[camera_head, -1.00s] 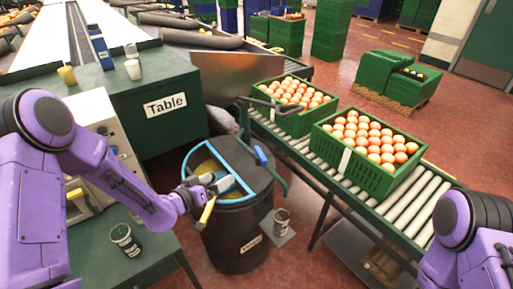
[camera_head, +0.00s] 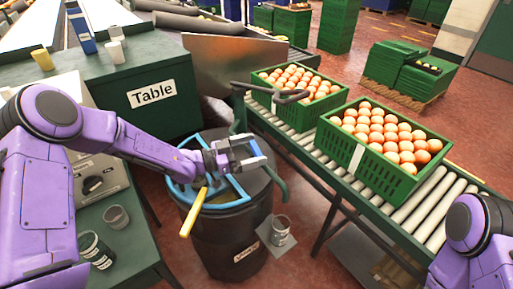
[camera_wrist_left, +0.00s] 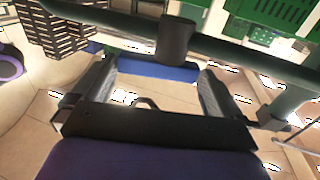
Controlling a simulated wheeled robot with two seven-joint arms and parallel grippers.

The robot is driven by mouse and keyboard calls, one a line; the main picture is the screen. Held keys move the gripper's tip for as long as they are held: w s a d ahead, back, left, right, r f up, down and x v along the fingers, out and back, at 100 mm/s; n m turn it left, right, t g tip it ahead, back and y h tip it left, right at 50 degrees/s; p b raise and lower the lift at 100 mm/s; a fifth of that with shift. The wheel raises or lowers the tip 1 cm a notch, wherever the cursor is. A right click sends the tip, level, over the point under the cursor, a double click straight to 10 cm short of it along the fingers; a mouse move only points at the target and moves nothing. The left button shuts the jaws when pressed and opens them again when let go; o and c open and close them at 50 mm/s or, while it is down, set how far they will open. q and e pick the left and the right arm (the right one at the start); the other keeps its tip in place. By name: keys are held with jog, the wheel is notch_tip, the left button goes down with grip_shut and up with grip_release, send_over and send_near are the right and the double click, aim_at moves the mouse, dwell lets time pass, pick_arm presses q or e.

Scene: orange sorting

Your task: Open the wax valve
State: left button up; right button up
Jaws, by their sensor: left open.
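The dark wax drum (camera_head: 232,232) stands between the green table and the roller conveyor, with a blue ring at its top. A dark green pipe (camera_head: 275,180) comes off its right side. In the left wrist view, a blue valve handle (camera_wrist_left: 172,73) lies across the space between my fingers, below a dark cylinder on the green pipe (camera_wrist_left: 105,18). My left gripper (camera_head: 257,152) is open above the drum's right rim; it also shows in the left wrist view (camera_wrist_left: 160,92). My right gripper is out of view.
A cup (camera_head: 280,230) stands on a small plate (camera_head: 268,238) right of the drum. A yellow handle (camera_head: 193,212) sticks out over the drum's front. Crates of oranges (camera_head: 355,155) sit on the roller conveyor (camera_head: 400,205). More cups (camera_head: 116,217) stand on the green table.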

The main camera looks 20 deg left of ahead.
pick_arm(q)
jog(key=shift+x, duration=0.85)
jog(key=shift+r, duration=0.1)
jog(key=shift+c, duration=0.3)
jog(key=c, duration=0.6)
jog(key=shift+c, duration=0.2)
